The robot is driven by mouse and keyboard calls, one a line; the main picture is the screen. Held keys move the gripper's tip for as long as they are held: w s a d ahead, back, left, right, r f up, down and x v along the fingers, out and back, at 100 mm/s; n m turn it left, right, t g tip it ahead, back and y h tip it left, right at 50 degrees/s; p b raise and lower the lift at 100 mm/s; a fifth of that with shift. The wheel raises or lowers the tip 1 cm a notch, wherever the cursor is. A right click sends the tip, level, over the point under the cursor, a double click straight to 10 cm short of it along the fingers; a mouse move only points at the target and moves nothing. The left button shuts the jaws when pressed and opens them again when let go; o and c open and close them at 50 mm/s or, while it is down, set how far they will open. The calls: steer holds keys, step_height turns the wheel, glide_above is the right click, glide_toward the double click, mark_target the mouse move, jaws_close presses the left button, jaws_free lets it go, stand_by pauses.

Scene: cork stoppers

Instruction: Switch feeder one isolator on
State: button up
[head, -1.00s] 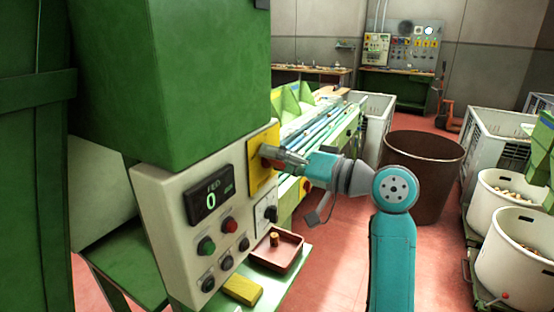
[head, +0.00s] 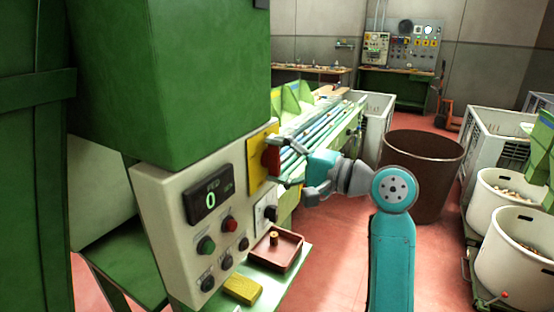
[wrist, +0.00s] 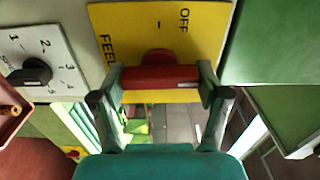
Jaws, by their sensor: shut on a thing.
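The isolator is a yellow plate (head: 256,172) with a red handle (head: 270,158) on the right side of the machine's control panel. In the wrist view the plate (wrist: 120,22) shows "OFF" and part of a word starting "FEE", both turned sideways. The red handle (wrist: 160,77) lies crosswise there and stands upright on the panel in the head view. My gripper (head: 278,163) is shut on the handle, one finger above and one below. In the wrist view my gripper (wrist: 160,88) has a finger at each end of it. Any other marking on the plate is hidden or unreadable.
A black selector knob (wrist: 35,73) on a white numbered plate sits below the isolator. Push buttons and a display (head: 209,194) reading 0 are to the left. A red tray (head: 288,254) and yellow block (head: 242,289) lie below. A brown bin (head: 425,170) stands right, behind my arm.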

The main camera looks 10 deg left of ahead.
steer(key=shift+m, duration=0.3)
steer(key=o, duration=1.2)
steer(key=shift+c, duration=0.2)
steer(key=v, duration=1.2)
steer(key=shift+f, duration=0.1)
